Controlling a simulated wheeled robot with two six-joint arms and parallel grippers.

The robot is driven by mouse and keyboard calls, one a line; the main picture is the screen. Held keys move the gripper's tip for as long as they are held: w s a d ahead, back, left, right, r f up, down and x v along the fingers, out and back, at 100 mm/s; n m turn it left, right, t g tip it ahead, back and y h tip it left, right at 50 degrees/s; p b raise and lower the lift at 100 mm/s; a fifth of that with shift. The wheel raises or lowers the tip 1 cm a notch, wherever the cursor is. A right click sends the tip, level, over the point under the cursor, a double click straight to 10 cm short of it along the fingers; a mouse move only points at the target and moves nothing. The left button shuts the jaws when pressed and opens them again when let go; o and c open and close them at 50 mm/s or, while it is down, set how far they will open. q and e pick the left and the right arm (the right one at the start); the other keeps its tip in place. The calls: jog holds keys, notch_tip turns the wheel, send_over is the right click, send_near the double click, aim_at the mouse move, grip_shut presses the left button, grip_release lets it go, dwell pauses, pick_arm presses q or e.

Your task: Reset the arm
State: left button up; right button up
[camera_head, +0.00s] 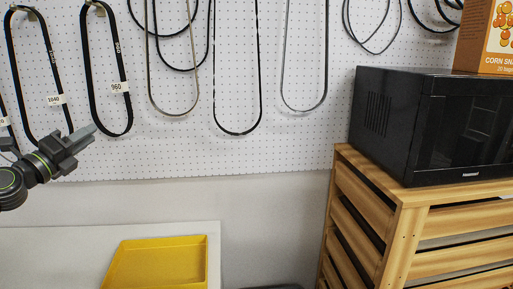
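My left gripper (84,138) is at the left, raised in front of the white pegboard and pointing up and to the right. It looks empty, and its fingers overlap in this view, so I cannot tell whether they are open or shut. It appears just below the hanging black belt tagged 960 (122,87); I cannot tell the depth between them. My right gripper is not in view.
Several belts hang on the pegboard (300,140). A yellow tray (165,262), seemingly empty, sits on a white table (60,250) at lower left. A black microwave (400,125) stands on a slatted wooden cabinet (405,225) at right, with an orange box (490,35) on top.

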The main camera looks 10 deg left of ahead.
pick_arm(q)
jog(key=s+d+f+n+g+y, duration=0.2)
jog(key=s+f+n+y, duration=0.15)
jog(key=f+n, duration=0.55)
jog(key=s+d+f+n+g+y, duration=0.25)
jog(key=s+f+n, duration=0.25)
jog(key=f, duration=0.9)
jog(key=s+d+f+n+g+y, duration=0.1)
jog(key=s+f+n+g+y, duration=0.1)
jog(key=s+f+n+y, duration=0.65)
jog(key=s+d+f+n+g+h, duration=0.6)
jog(key=s+d+f+g+h, duration=0.35)
jog(key=s+d+f, duration=0.8)
jog(key=s+a+f+g+b, duration=0.1)
jog(key=a+f, duration=0.1)
jog(key=f, duration=1.1)
jog(key=s+a+f+g+b, duration=0.1)
jog(key=f+b, duration=0.1)
jog(key=f, duration=1.1)
jog(key=s+d+f+g+b, duration=0.1)
jog(key=s+f+b, duration=0.1)
jog(key=s+f, duration=1.2)
notch_tip(320, 180, down, 4)
jog(key=shift+s+d+f, duration=0.1)
jog(key=shift+s+d, duration=0.05)
jog(key=shift+s, duration=0.2)
